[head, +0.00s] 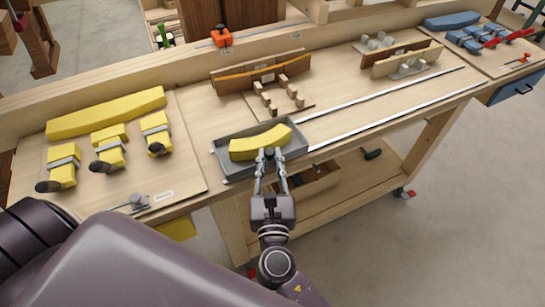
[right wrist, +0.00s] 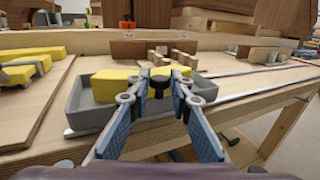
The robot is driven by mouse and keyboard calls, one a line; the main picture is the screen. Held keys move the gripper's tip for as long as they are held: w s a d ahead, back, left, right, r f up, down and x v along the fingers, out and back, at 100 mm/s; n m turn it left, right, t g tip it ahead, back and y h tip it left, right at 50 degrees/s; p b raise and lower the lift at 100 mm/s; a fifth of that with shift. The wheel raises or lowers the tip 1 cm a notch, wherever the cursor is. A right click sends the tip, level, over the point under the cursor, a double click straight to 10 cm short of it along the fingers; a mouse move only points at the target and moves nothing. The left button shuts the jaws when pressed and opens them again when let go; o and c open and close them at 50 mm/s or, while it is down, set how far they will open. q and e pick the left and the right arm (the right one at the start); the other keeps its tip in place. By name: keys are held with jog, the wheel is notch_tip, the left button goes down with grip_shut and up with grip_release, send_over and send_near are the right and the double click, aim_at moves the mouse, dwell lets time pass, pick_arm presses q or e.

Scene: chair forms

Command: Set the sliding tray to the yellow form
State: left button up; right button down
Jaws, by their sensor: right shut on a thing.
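The grey sliding tray (head: 219,158) sits at the left end of two metal rails, with a curved yellow piece (head: 258,141) lying in it. It also shows in the right wrist view (right wrist: 85,110). The yellow form (head: 105,113), a long yellow block facing several yellow clamps, is on a board just left of the tray. My right gripper (head: 268,155) is at the tray's front side, shut on a small dark knob (right wrist: 158,84). The fingers partly hide the tray's front wall. My left gripper is not in view.
The rails (head: 385,112) run clear to the right. A wooden form (head: 262,75) stands behind the tray, another wooden form (head: 400,60) farther right, and a blue form (head: 452,20) at the far right. An orange clamp (head: 221,37) sits on the back ledge.

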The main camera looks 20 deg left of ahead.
jog(key=shift+s+a, duration=0.2)
jog(key=c, duration=1.8)
grip_release()
jog(key=shift+s, duration=0.1)
jog(key=shift+o, duration=0.2)
jog(key=shift+s+d, duration=0.2)
jog(key=shift+s, duration=0.05)
jog(key=v, duration=1.1)
jog(key=shift+s, duration=0.15)
